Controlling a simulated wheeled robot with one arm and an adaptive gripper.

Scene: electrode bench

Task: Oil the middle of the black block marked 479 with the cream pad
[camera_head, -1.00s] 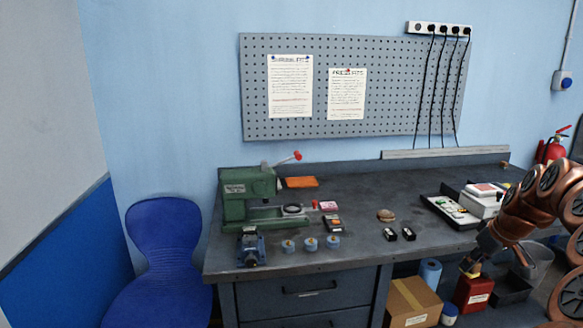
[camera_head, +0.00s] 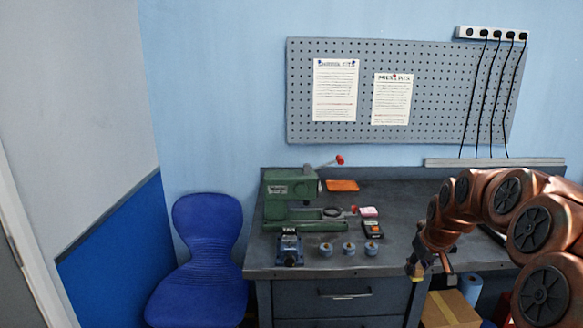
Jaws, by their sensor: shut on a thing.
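My gripper (camera_head: 413,262) hangs at the front edge of the bench, right of the blue knobs, its fingers pointing down. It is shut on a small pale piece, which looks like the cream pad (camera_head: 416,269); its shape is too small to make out. A black block with an orange top patch (camera_head: 372,229) lies on the bench to the upper left of my gripper; I cannot read a number on it. No mark 479 is legible, and the part of the bench behind my arm is hidden.
A green press (camera_head: 291,195) stands on the dark bench (camera_head: 400,195). A blue vise (camera_head: 289,250) and several blue-and-grey knobs (camera_head: 348,248) line the front edge. An orange plate (camera_head: 342,185) lies behind. A blue chair (camera_head: 205,255) stands left, a cardboard box (camera_head: 450,310) below.

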